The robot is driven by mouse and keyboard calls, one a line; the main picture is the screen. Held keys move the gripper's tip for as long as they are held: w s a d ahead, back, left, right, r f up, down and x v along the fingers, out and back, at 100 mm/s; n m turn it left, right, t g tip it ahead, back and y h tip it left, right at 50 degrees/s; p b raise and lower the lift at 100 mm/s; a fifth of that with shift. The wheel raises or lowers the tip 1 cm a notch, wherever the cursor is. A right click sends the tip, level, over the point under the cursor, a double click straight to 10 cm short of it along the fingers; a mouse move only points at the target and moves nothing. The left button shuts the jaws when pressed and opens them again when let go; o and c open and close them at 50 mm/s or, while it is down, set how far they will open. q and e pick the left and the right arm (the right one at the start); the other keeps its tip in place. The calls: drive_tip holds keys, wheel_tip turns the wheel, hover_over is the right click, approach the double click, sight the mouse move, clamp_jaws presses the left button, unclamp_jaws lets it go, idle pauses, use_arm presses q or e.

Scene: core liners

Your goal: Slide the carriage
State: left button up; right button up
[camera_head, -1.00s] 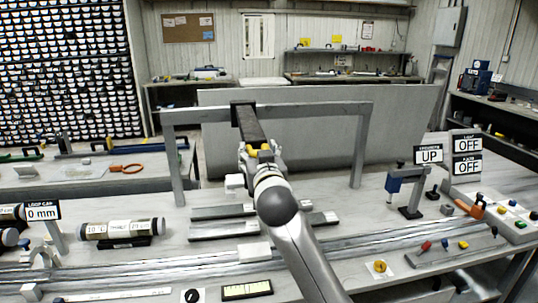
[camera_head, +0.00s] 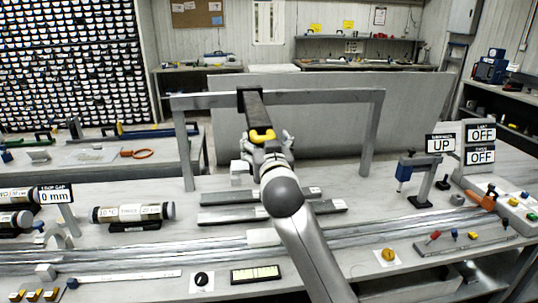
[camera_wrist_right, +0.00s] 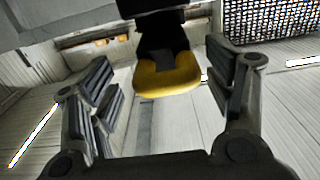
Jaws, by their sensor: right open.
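The carriage (camera_head: 252,110) is a dark block hanging from the crossbeam of a grey gantry frame (camera_head: 318,96), left of the beam's middle. A yellow handle (camera_head: 262,135) is at its lower, near end. My right gripper (camera_head: 272,147) is just below and in front of the handle. In the right wrist view, the handle (camera_wrist_right: 167,80) shows between the spread fingers of the open gripper (camera_wrist_right: 162,72), with gaps on both sides. I cannot tell how deep it sits between them. My left gripper is not in view.
Metal bars (camera_head: 228,214) lie on the bench under the gantry. Core tubes (camera_head: 132,214) rest at left, beside a "0 mm" sign (camera_head: 55,196). A grey panel stands behind the gantry.

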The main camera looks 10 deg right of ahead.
drive_tip(key=s, duration=1.1)
drive_tip(key=shift+r, duration=0.3)
